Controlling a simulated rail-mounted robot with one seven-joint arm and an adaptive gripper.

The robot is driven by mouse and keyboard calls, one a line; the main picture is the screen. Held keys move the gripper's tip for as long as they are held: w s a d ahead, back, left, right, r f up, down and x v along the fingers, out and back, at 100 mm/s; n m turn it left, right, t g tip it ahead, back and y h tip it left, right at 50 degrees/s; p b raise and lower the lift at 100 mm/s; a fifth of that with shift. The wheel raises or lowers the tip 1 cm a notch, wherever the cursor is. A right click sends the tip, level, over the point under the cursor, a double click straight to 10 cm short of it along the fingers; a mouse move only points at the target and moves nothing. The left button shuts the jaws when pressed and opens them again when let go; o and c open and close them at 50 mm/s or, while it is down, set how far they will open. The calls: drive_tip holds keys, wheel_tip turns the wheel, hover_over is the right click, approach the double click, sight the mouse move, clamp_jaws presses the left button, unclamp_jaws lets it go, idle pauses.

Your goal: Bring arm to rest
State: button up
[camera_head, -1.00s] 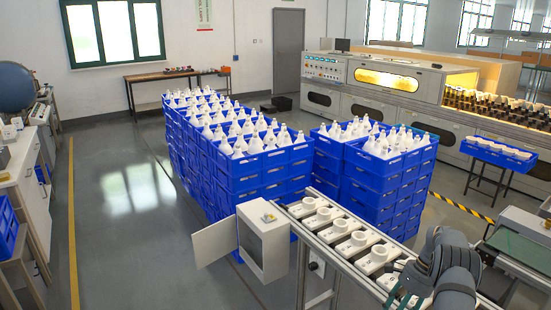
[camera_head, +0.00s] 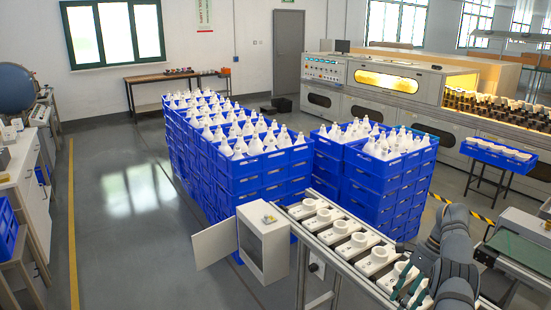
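My arm (camera_head: 452,250) reaches in at the lower right corner, folded over the near end of the conveyor. My gripper (camera_head: 405,296) points down over the conveyor's white lamp holders (camera_head: 376,258). Its two dark fingers show apart with white of a holder between them, and I see nothing held. Whether the fingertips touch the holder below is hidden by the low angle and small size.
The conveyor (camera_head: 345,262) runs diagonally with an open grey control box (camera_head: 264,245) at its left. Stacked blue crates (camera_head: 262,182) of white bulbs stand behind. A long burn-in machine (camera_head: 385,105) lines the back right. The left floor is clear.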

drive_tip(key=x, duration=0.7)
drive_tip(key=shift+s+f, duration=0.1)
drive_tip(key=shift+f, duration=0.1)
drive_tip(key=m+t, duration=0.1)
drive_tip(key=m, duration=0.2)
drive_tip(key=shift+y, duration=0.3)
drive_tip(key=m+t+b, duration=0.1)
drive_tip(key=m+t, duration=0.1)
drive_tip(key=m, duration=0.2)
drive_tip(key=shift+s+m, duration=0.1)
drive_tip(key=shift+m, duration=0.3)
drive_tip(key=m+t+b, duration=0.1)
drive_tip(key=m, duration=0.2)
drive_tip(key=m+t+h+b, duration=0.1)
drive_tip(key=m, duration=0.2)
drive_tip(key=shift+s+a+f+h+b, duration=0.1)
drive_tip(key=shift+h+b, duration=0.2)
drive_tip(key=v, duration=0.8)
drive_tip(key=shift+p, duration=0.45)
